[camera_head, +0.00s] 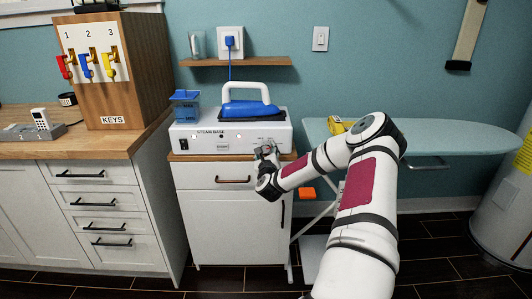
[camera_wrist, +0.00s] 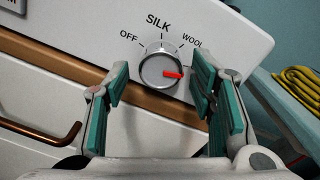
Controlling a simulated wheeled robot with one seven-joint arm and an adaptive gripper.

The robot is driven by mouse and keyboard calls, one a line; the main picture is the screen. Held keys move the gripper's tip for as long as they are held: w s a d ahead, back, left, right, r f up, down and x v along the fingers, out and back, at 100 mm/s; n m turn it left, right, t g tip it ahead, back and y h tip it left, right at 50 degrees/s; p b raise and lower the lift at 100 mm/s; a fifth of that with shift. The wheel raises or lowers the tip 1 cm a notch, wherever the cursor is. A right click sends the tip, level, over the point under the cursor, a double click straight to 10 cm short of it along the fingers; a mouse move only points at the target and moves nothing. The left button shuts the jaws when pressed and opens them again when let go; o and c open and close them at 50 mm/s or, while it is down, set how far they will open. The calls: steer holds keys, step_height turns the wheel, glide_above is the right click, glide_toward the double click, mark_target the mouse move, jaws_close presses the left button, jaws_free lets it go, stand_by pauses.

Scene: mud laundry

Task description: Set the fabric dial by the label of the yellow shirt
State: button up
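The steam base (camera_head: 232,136) is a white box on a cabinet, with an iron on top. Its fabric dial (camera_wrist: 160,66) is a silver knob with a red pointer. The pointer aims right and slightly down in the wrist view, past WOOL. The labels OFF, SILK and WOOL show; the right finger may hide any further label. My gripper (camera_wrist: 160,72) is open, its teal-padded fingers on either side of the dial. Contact cannot be told. In the head view my gripper (camera_head: 268,152) covers the dial area. The folded yellow shirt (camera_head: 338,126) lies on the ironing board; no label is readable.
The ironing board (camera_head: 440,138) extends right. A wooden key box (camera_head: 140,75) stands on the left counter.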

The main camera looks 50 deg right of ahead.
steer(key=v, duration=1.2)
stand_by(0.6)
steer(key=w+a+r+n+t+y+p, duration=0.1)
steer(key=w+a+r+n+y, duration=0.1)
steer(key=w+a+n+y, duration=0.35)
steer(key=w+a+r+n+y+p, duration=0.1)
steer(key=w+a+r+n+y, duration=0.1)
steer(key=a+n, duration=0.6)
steer(key=s+a+r+n+g+y+p, duration=0.35)
steer(key=a+r+n, duration=0.35)
steer(key=a+n, duration=0.45)
steer(key=s+a+r+n+g+p, duration=0.3)
steer(key=s+a+r+n, duration=0.5)
steer(key=s+a+r, duration=0.4)
steer(key=s+a+r+n+g+y+p, duration=0.1)
steer(key=s+a+r+n, duration=0.1)
steer(key=s, duration=0.8)
steer(key=s+a+r+n+g+y+p, duration=0.1)
steer(key=s+a+r+n, duration=0.2)
steer(key=s, duration=0.8)
step_height(320, 180, up, 2)
steer(key=shift+s+a+r+n, duration=0.2)
steer(key=shift+a+n, duration=0.15)
steer(key=shift+n, duration=0.85)
